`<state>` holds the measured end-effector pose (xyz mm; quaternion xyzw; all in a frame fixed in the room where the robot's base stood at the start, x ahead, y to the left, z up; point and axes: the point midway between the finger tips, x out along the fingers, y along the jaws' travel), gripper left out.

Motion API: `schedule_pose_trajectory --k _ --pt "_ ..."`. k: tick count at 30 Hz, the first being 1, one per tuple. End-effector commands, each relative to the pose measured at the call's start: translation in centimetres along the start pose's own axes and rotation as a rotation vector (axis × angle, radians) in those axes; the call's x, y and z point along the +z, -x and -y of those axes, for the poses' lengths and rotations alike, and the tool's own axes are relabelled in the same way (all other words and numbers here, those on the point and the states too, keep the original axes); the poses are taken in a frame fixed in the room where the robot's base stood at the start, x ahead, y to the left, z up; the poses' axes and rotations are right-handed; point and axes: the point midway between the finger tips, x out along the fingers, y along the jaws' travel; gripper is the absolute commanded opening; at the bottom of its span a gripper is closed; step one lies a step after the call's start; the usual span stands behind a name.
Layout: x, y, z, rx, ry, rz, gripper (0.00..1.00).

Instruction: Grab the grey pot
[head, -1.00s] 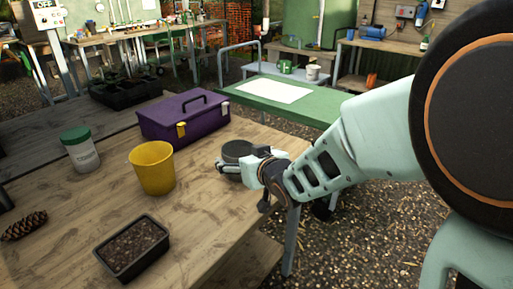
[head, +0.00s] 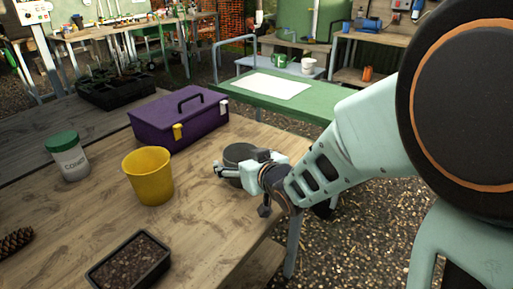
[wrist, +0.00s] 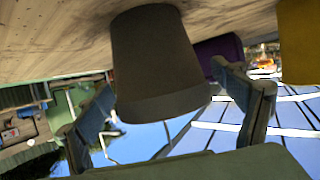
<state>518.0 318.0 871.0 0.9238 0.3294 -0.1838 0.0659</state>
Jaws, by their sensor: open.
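The grey pot (head: 240,154) stands on the wooden table near its right edge, partly hidden by my gripper in the head view. My gripper (head: 232,172) is at the pot, low over the table, reaching in from the right. In the wrist view, which looks upside down, the pot (wrist: 158,60) fills the middle. The open fingers of my gripper (wrist: 163,82) show one on each side of it, with visible gaps. I cannot tell how deep the pot sits between them.
A yellow pot (head: 148,176) stands left of the grey pot, and a purple toolbox (head: 182,118) behind it. A black soil tray (head: 130,262) is at the front, a green-lidded tub (head: 68,158) at the left. The wood in front of the grey pot is clear.

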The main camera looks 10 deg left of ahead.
Motion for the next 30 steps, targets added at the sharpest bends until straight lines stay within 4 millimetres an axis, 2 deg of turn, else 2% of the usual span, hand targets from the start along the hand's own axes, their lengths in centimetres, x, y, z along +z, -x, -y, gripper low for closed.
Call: schedule_pose_trajectory --k 7,19,30 --pt "0.04 0.02 -0.01 0.000 0.000 0.000 0.86" --pt "0.03 0.01 -0.01 0.000 0.000 0.000 0.42" --pt "-0.10 0.03 -0.01 0.000 0.000 0.000 0.42"
